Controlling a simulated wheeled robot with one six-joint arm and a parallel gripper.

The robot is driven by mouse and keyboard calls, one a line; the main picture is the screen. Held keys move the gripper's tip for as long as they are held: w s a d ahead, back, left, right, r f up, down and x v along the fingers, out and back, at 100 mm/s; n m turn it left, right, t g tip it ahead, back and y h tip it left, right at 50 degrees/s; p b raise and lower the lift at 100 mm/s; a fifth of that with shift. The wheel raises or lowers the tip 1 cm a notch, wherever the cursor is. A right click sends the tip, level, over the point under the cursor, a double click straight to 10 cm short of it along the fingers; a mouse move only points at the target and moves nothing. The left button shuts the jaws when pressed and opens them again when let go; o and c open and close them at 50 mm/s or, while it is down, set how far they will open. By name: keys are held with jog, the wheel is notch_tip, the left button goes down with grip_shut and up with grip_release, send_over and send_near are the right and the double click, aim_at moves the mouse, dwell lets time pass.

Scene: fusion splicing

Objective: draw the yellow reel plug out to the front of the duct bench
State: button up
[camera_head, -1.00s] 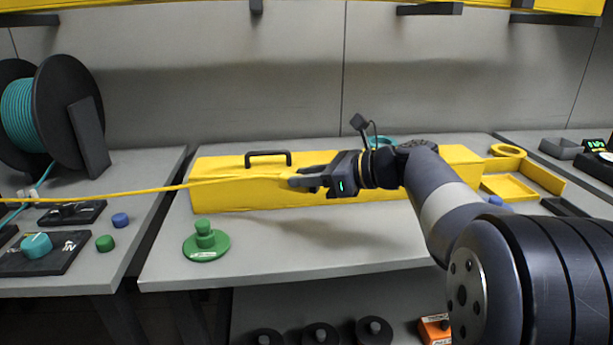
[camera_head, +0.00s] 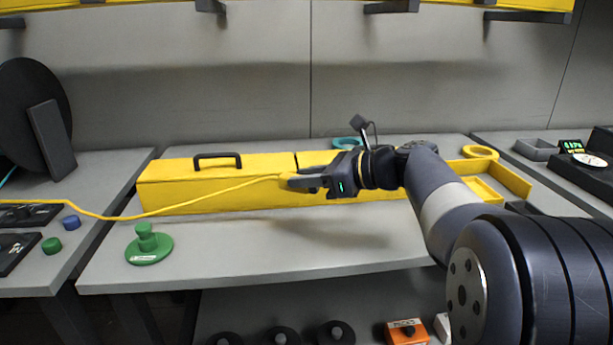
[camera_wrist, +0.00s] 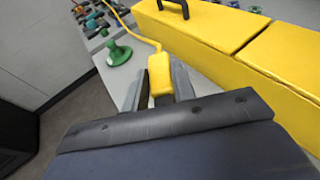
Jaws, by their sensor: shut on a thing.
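The yellow reel plug (camera_wrist: 160,76) is between the fingers of my gripper (camera_wrist: 161,98) in the wrist view, and the gripper is shut on it. In the head view my gripper (camera_head: 303,182) is held up in front of the long yellow duct box, with the plug mostly hidden by the fingers. A yellow cable (camera_head: 205,201) runs from the plug to the left, sagging across the bench and over the left table. The duct bench (camera_head: 270,258) is a grey table; its front edge is below and nearer than the gripper.
The yellow duct box (camera_head: 245,170) with a black handle stands right behind the gripper. A green knobbed disc (camera_head: 149,248) stands at the bench's front left. The front middle of the bench is clear. Yellow trays and a ring (camera_head: 480,152) are at right.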

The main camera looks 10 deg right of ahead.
aim_at(308, 240)
jog(key=shift+s+f+b, duration=0.15)
jog(key=shift+f+b, duration=2.3)
jog(key=shift+f, duration=3.3)
jog(key=o, duration=0.4)
jog(key=shift+f, duration=0.15)
jog(key=o, duration=0.6)
jog(key=shift+c, duration=0.2)
jog(key=shift+d, duration=0.1)
jog(key=p+v, duration=0.3)
jog(key=v, duration=0.6)
jog(key=shift+d+r, duration=0.15)
jog(key=shift+r, duration=0.1)
jog(key=shift+s+d+r+p, duration=0.1)
jog(key=shift+s+d+p, duration=0.3)
jog(key=shift+s+d, duration=0.1)
jog(key=shift+w, duration=0.1)
